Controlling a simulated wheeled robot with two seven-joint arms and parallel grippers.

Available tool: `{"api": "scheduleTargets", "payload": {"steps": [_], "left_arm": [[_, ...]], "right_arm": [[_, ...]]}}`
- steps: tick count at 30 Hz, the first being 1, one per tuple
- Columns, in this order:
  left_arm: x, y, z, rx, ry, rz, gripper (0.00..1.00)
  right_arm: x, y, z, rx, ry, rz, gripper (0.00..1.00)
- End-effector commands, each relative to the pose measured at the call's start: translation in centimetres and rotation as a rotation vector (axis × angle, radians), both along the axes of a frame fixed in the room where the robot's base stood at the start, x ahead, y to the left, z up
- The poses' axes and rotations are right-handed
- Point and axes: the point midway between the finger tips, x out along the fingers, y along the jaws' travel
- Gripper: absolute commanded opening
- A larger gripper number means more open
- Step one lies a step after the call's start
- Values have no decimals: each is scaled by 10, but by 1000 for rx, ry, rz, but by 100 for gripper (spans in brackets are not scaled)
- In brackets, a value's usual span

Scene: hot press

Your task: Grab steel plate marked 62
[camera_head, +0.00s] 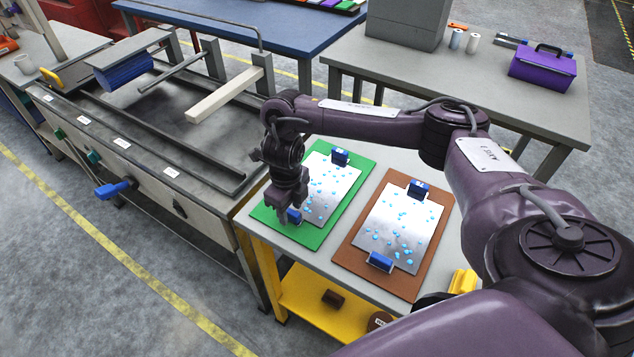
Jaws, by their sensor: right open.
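Two steel plates with light-blue spots lie on a small table. The left steel plate (328,190) rests on a green board (355,172), and the right steel plate (404,228) rests on a brown board (347,258). Each plate has a blue block at its far end and one at its near end. I cannot read the number 62 on either plate. My right gripper (285,210) is open over the near left part of the green board, close to the near blue block (294,216), which it partly hides. Whether they touch is unclear. My left gripper is not in view.
A long press bench (150,150) with rails and a blue handle stands to the left. A grey table (500,90) with a purple toolbox (542,68) is behind. A yellow shelf (325,305) sits under the small table. My right arm spans the right side.

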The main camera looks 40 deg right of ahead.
Motion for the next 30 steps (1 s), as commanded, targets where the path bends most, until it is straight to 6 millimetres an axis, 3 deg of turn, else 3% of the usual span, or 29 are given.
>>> {"api": "scheduleTargets", "payload": {"steps": [3,10,20,30], "left_arm": [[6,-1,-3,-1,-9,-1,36],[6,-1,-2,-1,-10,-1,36],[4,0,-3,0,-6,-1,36],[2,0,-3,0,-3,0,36]], "right_arm": [[0,0,-10,1,1,0,42],[0,0,-10,0,0,0,42],[0,0,-10,0,0,0,0],[0,0,-10,0,0,0,0]]}}
